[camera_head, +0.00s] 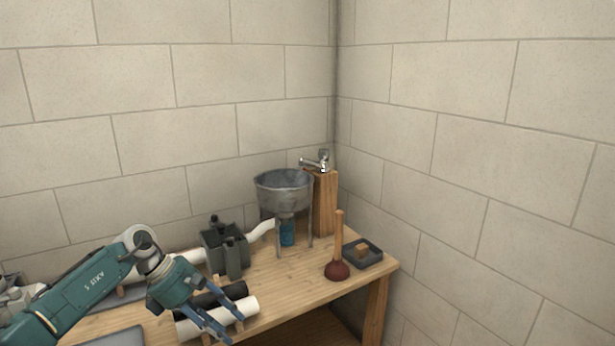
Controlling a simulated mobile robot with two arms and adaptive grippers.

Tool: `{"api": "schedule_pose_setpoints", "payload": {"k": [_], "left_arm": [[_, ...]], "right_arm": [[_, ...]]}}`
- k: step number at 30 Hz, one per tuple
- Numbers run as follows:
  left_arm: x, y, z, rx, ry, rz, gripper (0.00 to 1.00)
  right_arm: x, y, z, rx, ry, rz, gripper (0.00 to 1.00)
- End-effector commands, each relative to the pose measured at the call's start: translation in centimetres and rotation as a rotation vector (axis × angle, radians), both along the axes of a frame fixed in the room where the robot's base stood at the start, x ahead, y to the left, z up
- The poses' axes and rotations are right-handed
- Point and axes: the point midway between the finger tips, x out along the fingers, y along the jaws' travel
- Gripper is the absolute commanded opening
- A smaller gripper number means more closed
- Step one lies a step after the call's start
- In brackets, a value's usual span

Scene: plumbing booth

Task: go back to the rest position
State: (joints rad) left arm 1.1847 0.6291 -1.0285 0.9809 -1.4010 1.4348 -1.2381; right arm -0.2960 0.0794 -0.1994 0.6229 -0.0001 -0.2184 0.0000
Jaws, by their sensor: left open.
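My left gripper (228,323) is open at the front of the wooden table (290,272). Its fingers point down and to the right, over or beside a black pipe and a white pipe; I cannot tell whether they touch. Nothing shows held between the fingers. My left arm comes in from the lower left. My right gripper is not in view.
A black pipe (203,299) and a white pipe (243,308) lie by the gripper. Behind stand a dark grey container (228,257) and a metal basin (284,196). A plunger (337,268) and a small dark tray (376,262) are at the right.

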Motion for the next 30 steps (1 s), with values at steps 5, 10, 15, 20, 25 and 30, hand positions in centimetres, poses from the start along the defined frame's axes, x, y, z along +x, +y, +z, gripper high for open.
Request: {"api": "schedule_pose_setpoints", "payload": {"k": [5, 10, 15, 20, 25, 30], "left_arm": [[1.0, -9.3, -6.1, -0.476, 0.270, 0.425, 0.42], [2.4, -10.6, -13.4, -0.879, 0.642, 0.983, 0.42], [0.1, -6.1, -24.9, -1.152, 1.008, 1.579, 0.42], [-5.8, -1.9, -34.8, -1.274, 1.231, 2.019, 0.42], [-14.7, 1.6, -43.7, -1.339, 1.392, 2.447, 0.42], [-25.5, 3.8, -50.8, 1.081, -1.181, -2.280, 0.42]], "right_arm": [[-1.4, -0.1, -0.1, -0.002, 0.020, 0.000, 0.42], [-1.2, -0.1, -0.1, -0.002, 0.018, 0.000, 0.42], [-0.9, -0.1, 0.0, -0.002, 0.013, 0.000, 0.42], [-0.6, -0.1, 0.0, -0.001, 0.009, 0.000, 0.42], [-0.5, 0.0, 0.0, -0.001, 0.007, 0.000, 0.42], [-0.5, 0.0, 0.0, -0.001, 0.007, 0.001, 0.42]]}}
